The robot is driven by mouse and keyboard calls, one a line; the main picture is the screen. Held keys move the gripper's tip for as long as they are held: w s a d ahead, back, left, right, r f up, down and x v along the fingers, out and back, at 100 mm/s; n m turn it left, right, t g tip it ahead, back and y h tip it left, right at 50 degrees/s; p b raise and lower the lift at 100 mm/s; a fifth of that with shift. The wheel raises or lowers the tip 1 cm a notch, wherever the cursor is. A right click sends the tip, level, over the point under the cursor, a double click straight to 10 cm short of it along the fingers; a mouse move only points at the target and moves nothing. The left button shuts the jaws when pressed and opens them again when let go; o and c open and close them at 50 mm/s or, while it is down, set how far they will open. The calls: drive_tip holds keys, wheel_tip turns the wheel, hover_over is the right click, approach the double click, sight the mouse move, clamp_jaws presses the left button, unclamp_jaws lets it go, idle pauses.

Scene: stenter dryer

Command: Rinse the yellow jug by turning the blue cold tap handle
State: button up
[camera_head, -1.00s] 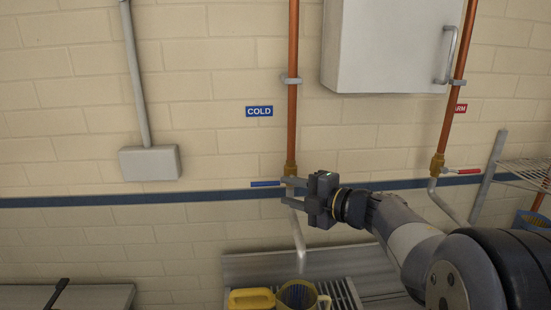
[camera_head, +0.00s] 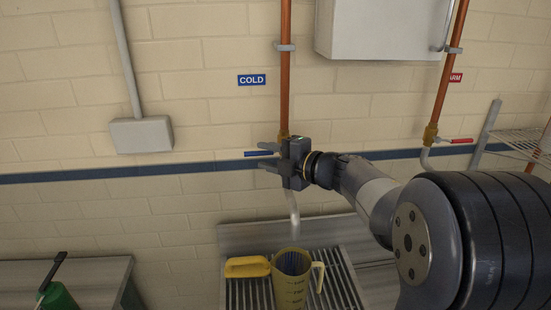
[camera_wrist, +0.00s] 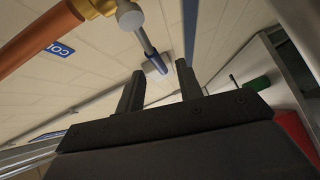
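The cold tap's blue handle (camera_head: 254,154) points left from the brass valve on the copper pipe, below the COLD sign. My gripper (camera_head: 263,155) is open at the valve. In the head view its fingers lie above and below the handle. In the wrist view the blue handle (camera_wrist: 157,65) shows between the open fingertips (camera_wrist: 160,80), with clear gaps; I see no contact. The yellow jug (camera_head: 290,290) stands upright on the slatted drainer under the pale spout (camera_head: 293,215). I cannot tell whether water runs.
A red-handled tap (camera_head: 460,141) is on the right copper pipe, with a wire shelf (camera_head: 520,140) beside it. A white cabinet (camera_head: 375,30) hangs above. A grey bench (camera_head: 95,285) with a green container (camera_head: 60,298) is at lower left.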

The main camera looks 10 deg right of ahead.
sight(258, 155)
drive_tip(key=shift+x, duration=2.9)
drive_tip(key=shift+c, duration=0.5)
clamp_jaws()
